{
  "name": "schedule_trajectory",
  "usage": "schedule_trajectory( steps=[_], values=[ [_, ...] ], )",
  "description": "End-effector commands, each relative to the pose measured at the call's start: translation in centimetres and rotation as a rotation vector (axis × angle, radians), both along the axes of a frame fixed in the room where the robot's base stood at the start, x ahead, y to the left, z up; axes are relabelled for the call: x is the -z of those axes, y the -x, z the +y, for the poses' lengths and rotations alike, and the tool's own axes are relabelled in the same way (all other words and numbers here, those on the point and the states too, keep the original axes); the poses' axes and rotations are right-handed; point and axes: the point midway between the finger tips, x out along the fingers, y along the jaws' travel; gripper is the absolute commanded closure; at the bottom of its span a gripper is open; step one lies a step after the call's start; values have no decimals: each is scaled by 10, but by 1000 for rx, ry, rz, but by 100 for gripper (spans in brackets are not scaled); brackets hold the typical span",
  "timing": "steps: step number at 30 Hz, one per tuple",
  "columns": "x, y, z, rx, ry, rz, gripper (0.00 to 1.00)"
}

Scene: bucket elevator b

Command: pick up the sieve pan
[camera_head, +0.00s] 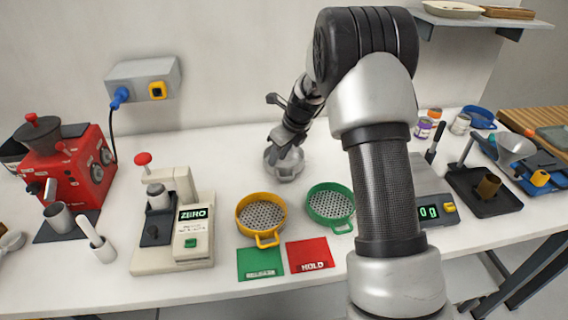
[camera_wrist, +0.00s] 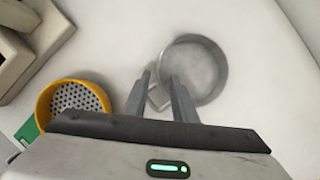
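The sieve pan is a round, shallow grey metal pan (camera_head: 284,168) on the white table at the back middle. In the wrist view the pan (camera_wrist: 198,68) lies just beyond my fingertips, with a small handle at its lower left. My gripper (camera_head: 283,148) points down over the pan and hides part of it in the head view. In the wrist view my gripper (camera_wrist: 158,82) has its fingers apart, with the handle showing between them. Whether either finger touches the handle is not clear.
A yellow sieve (camera_head: 262,215) and a green sieve (camera_head: 330,203) stand in front of the pan. A beige press (camera_head: 172,225) is at the left, a scale (camera_head: 432,205) at the right. The table around the pan is clear; the wall is behind.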

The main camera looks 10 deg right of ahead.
Motion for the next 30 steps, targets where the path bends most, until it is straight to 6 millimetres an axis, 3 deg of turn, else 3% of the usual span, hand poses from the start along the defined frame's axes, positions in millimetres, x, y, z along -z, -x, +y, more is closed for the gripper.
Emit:
schedule_trajectory(
  steps=[9, 18, 19, 23, 30],
  values=[
    [39, -15, 16, 0, 0, 1, 75],
    [44, -17, 17, 0, 0, 0, 75],
    [44, -17, 17, -1, 0, 0, 77],
    [44, -17, 17, 0, 0, 0, 99],
    [43, -17, 17, -1, 0, 0, 100]
  ],
)
